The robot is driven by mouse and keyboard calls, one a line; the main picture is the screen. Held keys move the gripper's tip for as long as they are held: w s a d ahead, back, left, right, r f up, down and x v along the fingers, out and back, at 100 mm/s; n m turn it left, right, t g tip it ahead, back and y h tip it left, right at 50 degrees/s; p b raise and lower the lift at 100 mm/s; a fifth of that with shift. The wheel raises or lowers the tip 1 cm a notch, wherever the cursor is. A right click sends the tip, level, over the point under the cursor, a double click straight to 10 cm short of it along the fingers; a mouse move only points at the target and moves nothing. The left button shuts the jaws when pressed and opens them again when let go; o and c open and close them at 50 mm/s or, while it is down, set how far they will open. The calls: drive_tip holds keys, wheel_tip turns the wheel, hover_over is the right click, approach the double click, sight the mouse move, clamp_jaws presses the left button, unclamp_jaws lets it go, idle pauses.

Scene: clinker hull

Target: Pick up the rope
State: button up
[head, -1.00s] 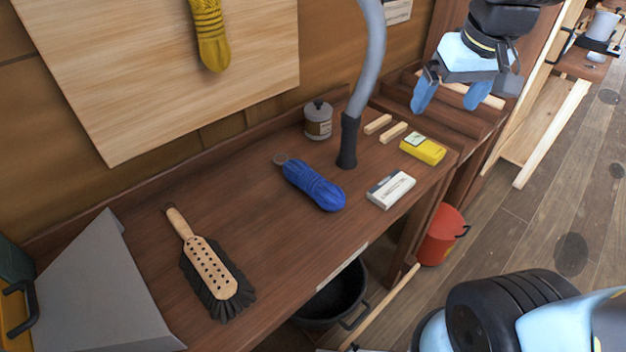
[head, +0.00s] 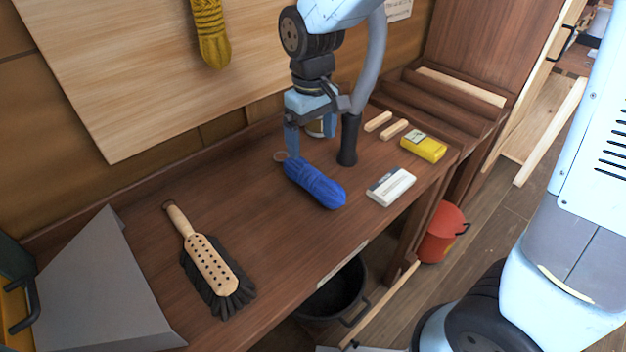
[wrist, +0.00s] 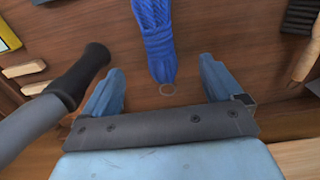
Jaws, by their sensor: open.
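A coiled blue rope (head: 316,184) lies on the wooden workbench, with a small ring at its far-left end. My gripper (head: 310,148) is above and just behind that end, fingers pointing down. In the wrist view my gripper (wrist: 160,88) is open, its two blue fingers apart. The blue rope (wrist: 154,38) shows there ahead of the fingers, its ring end lined up with the gap between them. Nothing is held. A second rope, yellow (head: 209,32), hangs on the light wooden board.
A grey hose (head: 349,140) with a black end stands close to the gripper's right; it shows at left in the wrist view. A brush (head: 211,264), a white box (head: 390,187) and a yellow pack (head: 423,147) lie on the bench (head: 270,240). A can is partly hidden behind the gripper.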

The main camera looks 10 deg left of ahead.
sight(312, 171)
wheel_tip(312, 171, down, 8)
drive_tip(key=shift+f, duration=0.1)
drive_tip(key=shift+w+f, duration=0.15)
drive_tip(key=shift+f, duration=1.1)
drive_tip(key=shift+w+f, duration=0.1)
drive_tip(key=shift+f, duration=1.1)
drive_tip(key=c, duration=1.2)
drive_tip(key=shift+r, duration=0.1)
